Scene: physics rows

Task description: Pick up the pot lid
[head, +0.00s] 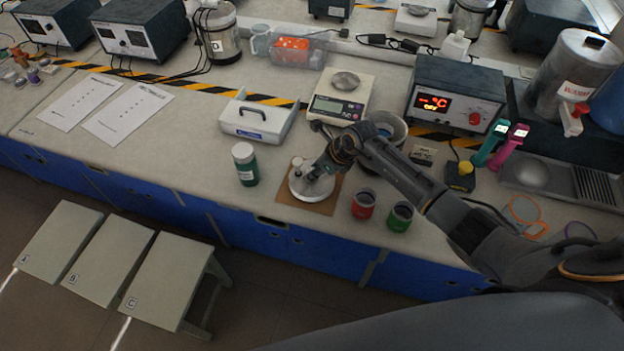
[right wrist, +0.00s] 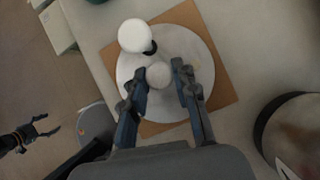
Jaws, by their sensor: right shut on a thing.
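The pot lid is a pale round disc (head: 313,193) lying over a brown square board (head: 325,207) near the bench's front edge. It also shows in the right wrist view (right wrist: 196,60). My right gripper (head: 314,172) comes down on it from the right. In the right wrist view its two fingers (right wrist: 160,80) are on either side of the lid's round grey knob (right wrist: 158,74), shut on it. A white ball-like piece (right wrist: 135,36) with a dark base shows over the lid's edge. My left gripper (right wrist: 40,130) shows open and empty over the floor in the right wrist view.
An open metal pot (head: 392,126) stands behind my right forearm. A green bottle (head: 245,164) with a white cap stands left of the lid. A red tin (head: 364,204) and a green tin (head: 400,216) stand to its right. A scale (head: 340,97) is behind.

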